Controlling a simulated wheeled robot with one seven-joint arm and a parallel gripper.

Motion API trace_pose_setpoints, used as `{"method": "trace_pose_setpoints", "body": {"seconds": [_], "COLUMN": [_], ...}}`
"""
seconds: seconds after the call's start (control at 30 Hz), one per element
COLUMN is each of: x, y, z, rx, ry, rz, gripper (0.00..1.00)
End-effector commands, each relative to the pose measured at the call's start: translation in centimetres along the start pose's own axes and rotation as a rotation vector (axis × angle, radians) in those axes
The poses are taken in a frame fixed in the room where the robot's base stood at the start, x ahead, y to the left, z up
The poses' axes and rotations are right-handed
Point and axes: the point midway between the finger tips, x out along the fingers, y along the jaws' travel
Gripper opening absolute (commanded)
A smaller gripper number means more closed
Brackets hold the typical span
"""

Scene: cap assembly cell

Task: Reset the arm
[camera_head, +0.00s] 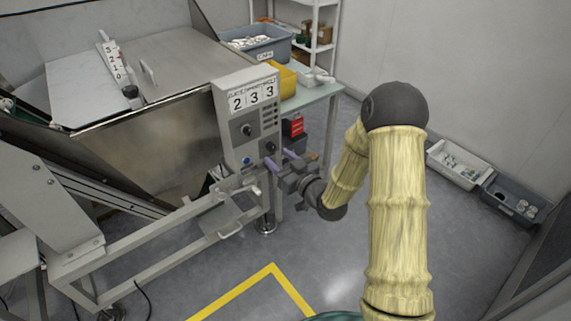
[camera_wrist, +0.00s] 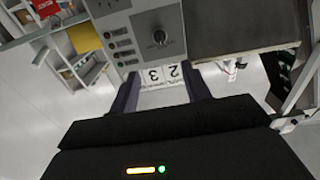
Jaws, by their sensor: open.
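My arm, in a yellow ribbed sleeve, reaches forward in the head view. My gripper (camera_head: 279,163) is in front of the control panel (camera_head: 238,147), near its lower right side. In the wrist view the two purple-grey fingers (camera_wrist: 160,92) stand apart with nothing between them.
A steel hopper (camera_head: 150,130) and frame stand to the left. A side table (camera_head: 312,94) behind the panel holds a grey bin (camera_head: 256,46) and a yellow box (camera_head: 284,80). Bins (camera_head: 459,166) (camera_head: 510,200) lie on the floor at right. Floor inside the yellow line (camera_head: 272,268) is clear.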

Motion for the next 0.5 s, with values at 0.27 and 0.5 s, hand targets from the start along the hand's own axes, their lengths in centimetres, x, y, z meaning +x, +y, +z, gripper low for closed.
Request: {"method": "trace_pose_setpoints", "body": {"seconds": [0.27,0.5], "x": [-2.3,-2.2], "y": [0.0,0.0], "z": [0.0,0.0], "rx": [0.001,0.001], "ry": [0.0,0.0], "rz": [0.0,0.0], "gripper": [0.48,0.48]}}
